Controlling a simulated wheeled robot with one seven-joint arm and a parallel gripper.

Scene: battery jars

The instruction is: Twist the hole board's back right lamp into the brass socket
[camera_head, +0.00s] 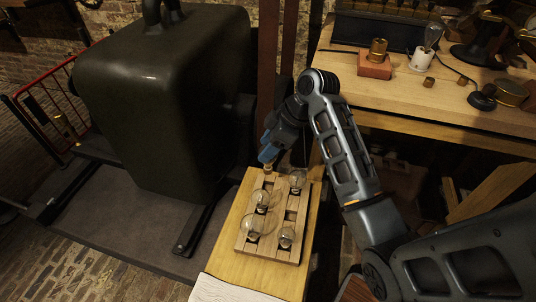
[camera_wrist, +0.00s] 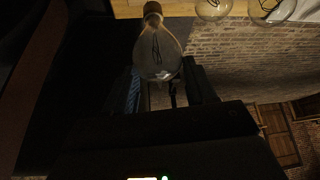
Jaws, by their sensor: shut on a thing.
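The wooden hole board (camera_head: 272,254) lies on a narrow light wood table in the head view. Several clear glass lamps stand on it, one of them at its back right (camera_head: 297,182). My gripper (camera_head: 268,158) is over the board's back left corner, pointing down. It is shut on a clear lamp (camera_wrist: 158,52), whose glass is between the fingers in the wrist view. The lamp's brass cap (camera_wrist: 152,9) points away from my gripper. I cannot tell if the cap clears the board. The brass socket (camera_head: 377,48) stands on a reddish block on the workbench.
The workbench (camera_head: 460,112) is at the back right. A white cup (camera_head: 421,60) with a lamp in it and small brass pieces (camera_head: 428,82) are near the socket. A large dark tank (camera_head: 160,100) stands left of the board. Other lamps (camera_wrist: 213,9) are close beside the held one.

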